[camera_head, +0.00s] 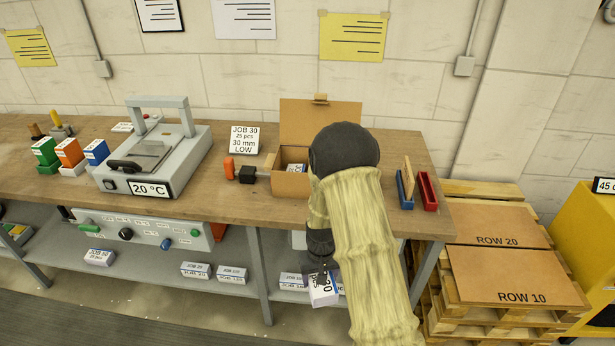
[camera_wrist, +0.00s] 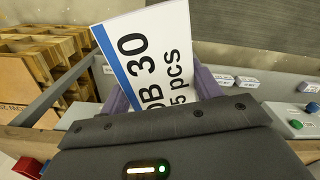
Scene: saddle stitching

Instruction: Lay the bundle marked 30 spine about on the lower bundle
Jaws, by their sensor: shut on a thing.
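My gripper (camera_head: 320,268) is shut on a white bundle marked JOB 30 (camera_head: 323,290), low in front of the bench at the lower shelf's height. In the wrist view the bundle (camera_wrist: 150,60) sits tilted between the fingers, its printed face to the camera and a blue strip along its left edge. An open cardboard carton (camera_head: 291,184) stands on the bench with its lid up. A white piece with dark print (camera_head: 297,168) shows inside it, partly hidden; I cannot tell whether it is the lower bundle. My arm hides the carton's right side.
Several bundles (camera_head: 195,270) lie on the lower shelf. The bench edge (camera_head: 230,217) is above my gripper. A heated press (camera_head: 150,160) stands left; red and blue holders (camera_head: 427,191) stand right. Pallets with boards (camera_head: 510,275) are beyond the bench's right end.

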